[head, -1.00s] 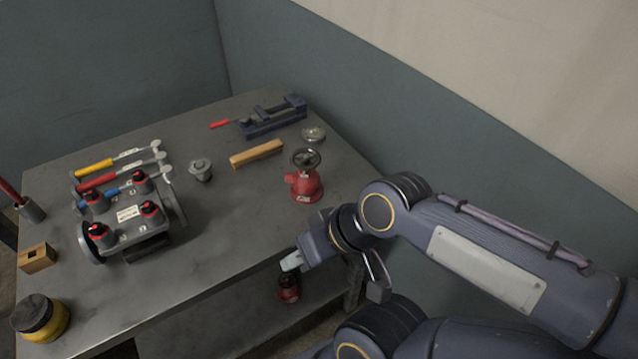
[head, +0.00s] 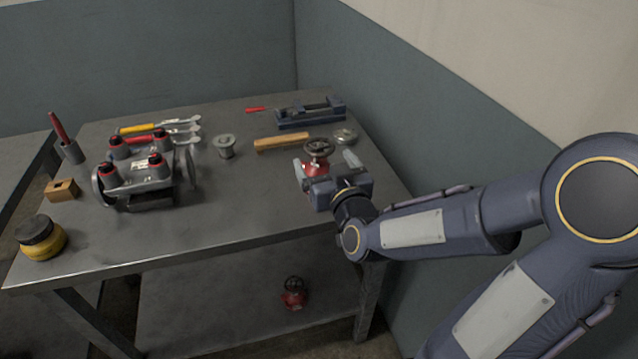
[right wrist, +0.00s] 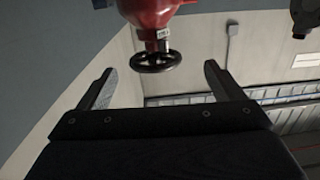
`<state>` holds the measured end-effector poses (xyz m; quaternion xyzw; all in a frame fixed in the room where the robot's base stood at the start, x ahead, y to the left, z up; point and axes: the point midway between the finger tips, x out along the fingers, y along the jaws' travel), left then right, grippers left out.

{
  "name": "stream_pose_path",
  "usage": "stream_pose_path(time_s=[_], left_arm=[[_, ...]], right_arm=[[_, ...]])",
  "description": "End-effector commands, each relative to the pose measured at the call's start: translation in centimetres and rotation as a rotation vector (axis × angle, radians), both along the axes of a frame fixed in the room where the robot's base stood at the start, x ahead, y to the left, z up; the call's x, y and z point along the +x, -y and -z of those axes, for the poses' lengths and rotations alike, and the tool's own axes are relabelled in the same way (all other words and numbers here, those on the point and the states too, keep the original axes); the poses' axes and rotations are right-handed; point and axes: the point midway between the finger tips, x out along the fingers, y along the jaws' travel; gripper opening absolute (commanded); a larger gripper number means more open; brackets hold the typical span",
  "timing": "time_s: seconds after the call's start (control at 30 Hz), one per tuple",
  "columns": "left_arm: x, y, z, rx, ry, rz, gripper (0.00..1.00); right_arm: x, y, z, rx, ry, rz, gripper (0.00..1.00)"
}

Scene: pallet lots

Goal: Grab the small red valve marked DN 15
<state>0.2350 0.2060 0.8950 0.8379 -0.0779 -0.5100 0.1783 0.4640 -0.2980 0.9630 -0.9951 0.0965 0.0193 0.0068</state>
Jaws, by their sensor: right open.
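A red valve (head: 315,166) with a dark handwheel stands upright on the table's right side. It shows upside down in the right wrist view (right wrist: 152,14), with a small white tag too small to read. Another red valve (head: 293,299) with a dark handwheel is on the lower shelf; its size mark cannot be read. My right gripper (head: 325,163) is open, with its fingers pointing at the tabletop valve and partly hiding it. In the right wrist view the valve's handwheel appears between the open fingers (right wrist: 159,68), with nothing gripped. My left gripper is out of view.
Near the tabletop valve are a wooden bar (head: 282,143), a grey disc (head: 344,135) and a blue vise (head: 310,113). A grey flanged part (head: 224,146) and a larger grey assembly (head: 140,182) stand further left. The table's (head: 230,215) front middle is clear.

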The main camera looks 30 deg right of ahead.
Motion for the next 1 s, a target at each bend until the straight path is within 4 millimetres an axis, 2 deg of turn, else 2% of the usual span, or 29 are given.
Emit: stream_pose_path(time_s=[0.37,0.63,0.93,1.0], left_arm=[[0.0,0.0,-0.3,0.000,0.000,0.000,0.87],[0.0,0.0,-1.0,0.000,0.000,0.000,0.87],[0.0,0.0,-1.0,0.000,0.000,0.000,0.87],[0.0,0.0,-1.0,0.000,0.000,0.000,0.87]], right_arm=[[3.4,1.2,-0.2,-0.018,0.036,0.024,0.88],[7.1,2.1,-0.2,-0.016,0.036,0.023,0.88],[7.8,2.2,-0.2,-0.017,0.036,0.022,0.88],[7.8,2.2,-0.2,-0.017,0.036,0.023,0.81]])
